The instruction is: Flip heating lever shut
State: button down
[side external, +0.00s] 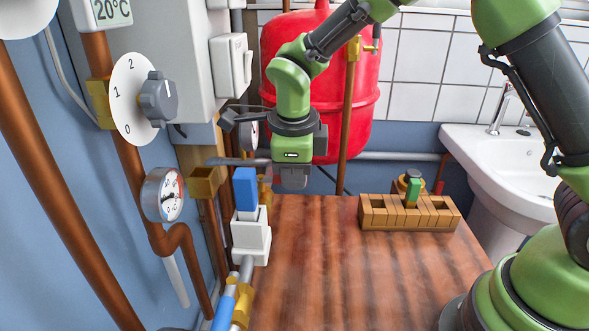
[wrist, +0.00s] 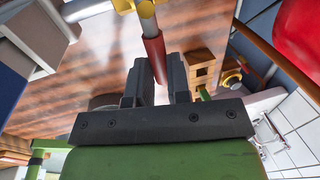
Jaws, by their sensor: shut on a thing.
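The heating lever shows in the wrist view as a silver rod with a red sleeve (wrist: 153,52), joined to a yellow fitting (wrist: 126,4) at the top edge. My gripper (wrist: 157,75) is shut on the red end, which lies between its two dark fingers. In the side view my gripper (side external: 291,180) points down above the far left of the wooden table.
A white holder (side external: 250,236) with a blue block (side external: 245,189) stands left of my gripper. A slotted wooden block (side external: 410,212) with a green piece lies to the right. A red tank (side external: 330,85) is behind. Dials and copper pipes line the left wall. The table's middle (side external: 350,275) is clear.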

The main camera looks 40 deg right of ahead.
dwell(0.3)
jog(key=c, duration=1.1)
grip_release()
jog(key=r, duration=0.3)
jog(key=s+a+r, duration=0.1)
jog(key=r, duration=0.5)
jog(key=shift+s+a+r, duration=0.2)
jog(key=shift+a+r, duration=0.05)
jog(key=shift+r, duration=0.15)
